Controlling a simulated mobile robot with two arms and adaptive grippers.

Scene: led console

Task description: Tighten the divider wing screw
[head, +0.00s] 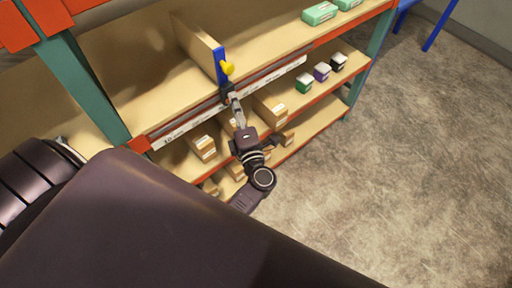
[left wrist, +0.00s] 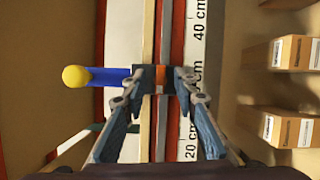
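In the left wrist view the blue bracket (left wrist: 108,76) and yellow knob (left wrist: 75,76) lie left of the fingers. My left gripper (head: 229,93) is at the shelf's front edge, just below the bracket. My right gripper is not in view.
A white ruler strip (head: 276,80) runs along the shelf front. Cardboard boxes (head: 203,147) stand on the lower shelf below my gripper, with several small coloured boxes (head: 321,71) to the right. Green boxes (head: 320,13) sit on the upper shelf. The floor (head: 420,150) at right is clear.

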